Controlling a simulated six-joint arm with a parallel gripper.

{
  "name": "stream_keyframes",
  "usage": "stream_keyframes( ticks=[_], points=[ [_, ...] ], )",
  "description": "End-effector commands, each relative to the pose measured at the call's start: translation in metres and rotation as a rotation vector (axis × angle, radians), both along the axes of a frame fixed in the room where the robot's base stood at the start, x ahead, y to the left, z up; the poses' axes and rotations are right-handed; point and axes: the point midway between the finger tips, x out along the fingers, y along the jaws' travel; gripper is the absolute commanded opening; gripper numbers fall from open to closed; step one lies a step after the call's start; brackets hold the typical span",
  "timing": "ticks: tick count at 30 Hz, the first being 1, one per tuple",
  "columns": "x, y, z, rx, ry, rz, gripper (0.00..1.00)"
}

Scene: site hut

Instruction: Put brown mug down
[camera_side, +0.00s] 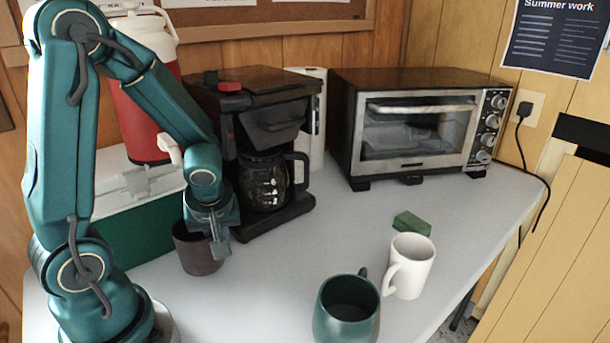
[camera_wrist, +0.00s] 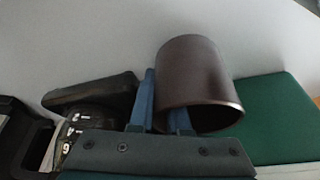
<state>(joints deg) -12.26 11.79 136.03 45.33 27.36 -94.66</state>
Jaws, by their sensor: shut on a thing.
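The brown mug (camera_side: 193,252) is upright beside the green and white cooler, left of the coffee maker. My gripper (camera_side: 220,240) is at the mug's right rim and shut on its wall. In the wrist view, the brown mug (camera_wrist: 195,75) has its mouth toward the camera. There, one finger of my gripper (camera_wrist: 163,105) runs along the mug's outside and the other goes into its mouth. I cannot tell whether the mug's base touches the table or hangs just above it. Its handle is not visible.
The coffee maker (camera_side: 262,150) stands close right of my gripper, and the cooler (camera_side: 140,228) close left of the mug. The table (camera_side: 285,262) is clear between.

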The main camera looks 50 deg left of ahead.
Motion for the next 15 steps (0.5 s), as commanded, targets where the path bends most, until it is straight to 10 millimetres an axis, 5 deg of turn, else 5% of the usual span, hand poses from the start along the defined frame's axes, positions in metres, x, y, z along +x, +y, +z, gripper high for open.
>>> stream_keyframes(
  ticks=[15],
  points=[
    [0.000,0.004,-0.017,-0.002,0.000,0.000,0.00]
  ],
)
